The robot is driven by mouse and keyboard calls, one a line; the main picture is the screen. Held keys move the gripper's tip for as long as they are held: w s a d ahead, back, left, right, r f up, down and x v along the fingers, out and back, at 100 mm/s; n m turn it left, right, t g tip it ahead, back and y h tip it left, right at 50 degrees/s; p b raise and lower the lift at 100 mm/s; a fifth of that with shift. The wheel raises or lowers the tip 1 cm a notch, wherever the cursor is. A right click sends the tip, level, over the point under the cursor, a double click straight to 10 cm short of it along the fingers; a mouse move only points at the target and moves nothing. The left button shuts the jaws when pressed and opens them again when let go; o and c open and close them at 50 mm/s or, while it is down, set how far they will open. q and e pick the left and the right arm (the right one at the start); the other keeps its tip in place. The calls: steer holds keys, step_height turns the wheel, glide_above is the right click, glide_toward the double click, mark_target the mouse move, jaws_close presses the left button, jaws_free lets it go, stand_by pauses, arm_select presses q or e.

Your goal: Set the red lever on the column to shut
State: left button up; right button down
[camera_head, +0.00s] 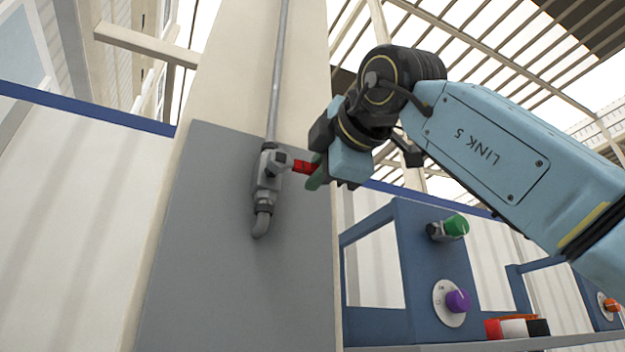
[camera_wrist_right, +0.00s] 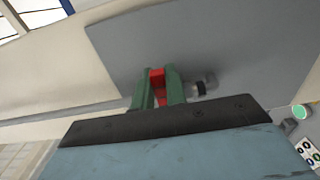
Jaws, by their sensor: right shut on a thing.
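The red lever (camera_head: 302,167) sticks out to the right from a grey valve (camera_head: 268,170) on the column (camera_head: 225,255). The valve sits on a thin vertical grey pipe (camera_head: 279,75) that ends in an elbow below. My right gripper (camera_head: 314,172) is at the lever's outer end, shut on it. In the right wrist view the red lever (camera_wrist_right: 157,82) shows between the green fingers of my right gripper (camera_wrist_right: 158,84). The fingers hide part of the lever. My left gripper is not in view.
A blue panel (camera_head: 425,250) with a green knob (camera_head: 455,226) and a purple knob (camera_head: 458,301) stands right of the column. Red, white and black blocks (camera_head: 514,328) lie on a shelf at lower right. The space left of the valve is clear.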

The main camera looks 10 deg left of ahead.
steer(key=shift+f, duration=0.1)
stand_by(0.3)
steer(key=c, duration=1.4)
jaws_free()
steer(key=shift+c, duration=0.2)
steer(key=b+v, duration=0.4)
steer(key=v, duration=0.9)
steer(key=shift+d+b, duration=0.2)
steer(key=shift+b, duration=0.2)
steer(key=shift+s, duration=0.15)
